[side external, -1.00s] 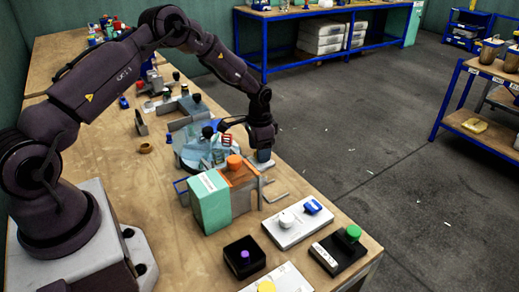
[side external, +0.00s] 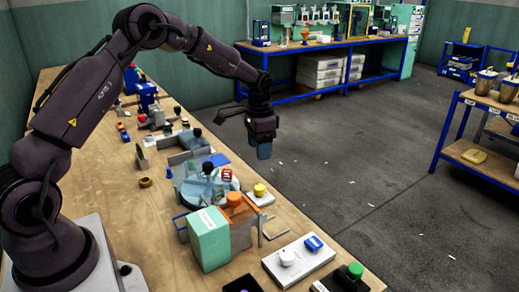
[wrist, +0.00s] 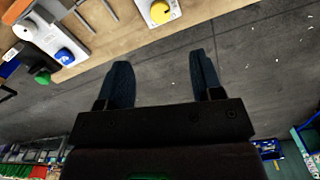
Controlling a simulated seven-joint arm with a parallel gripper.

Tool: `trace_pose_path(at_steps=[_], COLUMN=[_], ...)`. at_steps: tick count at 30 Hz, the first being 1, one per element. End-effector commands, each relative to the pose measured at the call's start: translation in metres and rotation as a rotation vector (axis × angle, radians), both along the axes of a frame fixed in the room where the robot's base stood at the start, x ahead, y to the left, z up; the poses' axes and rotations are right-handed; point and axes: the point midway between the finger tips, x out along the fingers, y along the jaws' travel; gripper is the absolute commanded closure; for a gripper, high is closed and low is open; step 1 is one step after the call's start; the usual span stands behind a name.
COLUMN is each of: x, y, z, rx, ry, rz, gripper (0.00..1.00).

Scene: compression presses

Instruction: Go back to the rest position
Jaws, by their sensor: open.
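My gripper (side external: 264,152) hangs in the air beyond the far right edge of the workbench (side external: 105,184), over the grey floor. It points down and touches nothing. In the wrist view my gripper (wrist: 163,82) shows two dark blue fingers spread apart, with only floor between them. The gap between the fingers is empty. In the side view the two fingers overlap.
On the bench stand a green box (side external: 209,238), an orange knob (side external: 234,199), a yellow knob (side external: 260,189), a white panel with a blue button (side external: 298,260) and a green knob (side external: 355,270). A blue-framed shelf (side external: 470,150) stands at right. Open floor surrounds my gripper.

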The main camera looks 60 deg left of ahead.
Motion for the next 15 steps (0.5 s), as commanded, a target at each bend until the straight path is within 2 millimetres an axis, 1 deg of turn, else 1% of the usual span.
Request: trace_pose_path(at_steps=[4, 6, 8, 9, 11, 15], x=[0.000, 0.000, -0.012, -0.021, -0.034, -0.063], y=[0.000, -0.001, -0.006, -0.009, -0.014, -0.032], z=[0.000, -0.001, -0.012, -0.014, -0.006, 0.029], rx=[0.000, -0.003, -0.017, -0.021, -0.020, 0.000], ry=[0.000, -0.001, 0.034, 0.051, 0.063, 0.053], rz=[0.007, 0.039, 0.072, 0.095, 0.128, 0.186], gripper=[0.40, 0.40, 0.40, 0.40, 0.40, 0.40])
